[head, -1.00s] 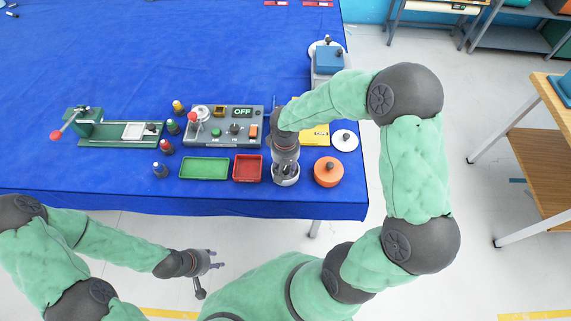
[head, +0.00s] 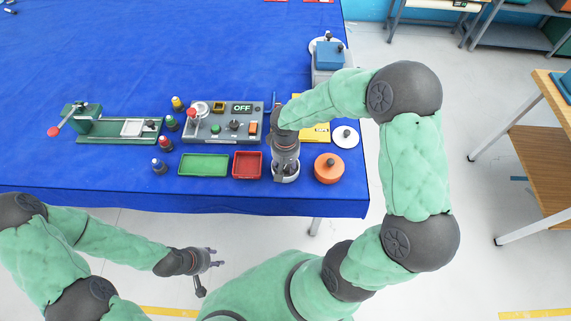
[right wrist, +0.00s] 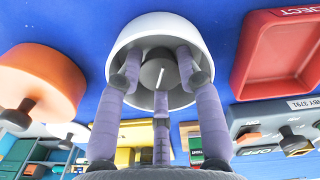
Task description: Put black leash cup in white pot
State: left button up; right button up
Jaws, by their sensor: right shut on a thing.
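The white pot (head: 287,176) stands near the front edge of the blue table, mostly covered by my right gripper in the head view. In the right wrist view the white pot (right wrist: 150,24) shows its rim and inside. My right gripper (right wrist: 159,75) has its fingers inside the pot's mouth, shut around a dark grey round piece (right wrist: 152,74) that appears to be the black leash cup. I cannot tell whether it touches the pot's bottom. My left gripper (head: 213,259) is open and empty, off the table's front edge.
A red tray (head: 248,166) and a green tray (head: 203,165) lie left of the pot. A control panel (head: 222,124) reading OFF stands behind. Several small bottles (head: 165,144) stand farther left.

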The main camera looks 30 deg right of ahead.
jog(key=shift+f, duration=0.3)
jog(key=o, duration=1)
jog(key=shift+r, duration=0.15)
